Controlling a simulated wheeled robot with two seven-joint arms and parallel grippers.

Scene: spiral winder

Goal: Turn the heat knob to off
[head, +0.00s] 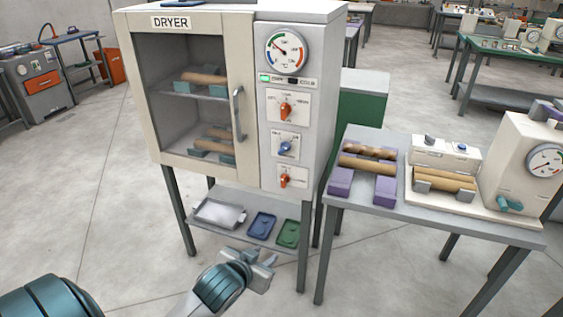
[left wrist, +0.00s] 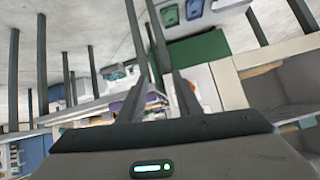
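The dryer (head: 245,180) is a cream cabinet with a glass door and a grey control panel on its right. The panel holds an upper orange knob (head: 286,111), a blue knob (head: 286,149) and a lower orange knob (head: 286,181). Their small labels are too blurred to read, so I cannot tell which is the heat knob. A green light (head: 264,78) glows under the dial (head: 286,49). My left gripper (head: 267,272) is low in front of the dryer, below and apart from the knobs. Its fingers (left wrist: 160,85) stand apart and appear empty. My right gripper is out of view.
A side table (head: 385,202) stands right of the dryer, with wooden rolls on purple supports (head: 340,181) and a white gauge machine (head: 525,165). The dryer's lower shelf holds a metal tray (head: 219,213) and blue and green trays. The door handle (head: 238,113) juts out beside the panel.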

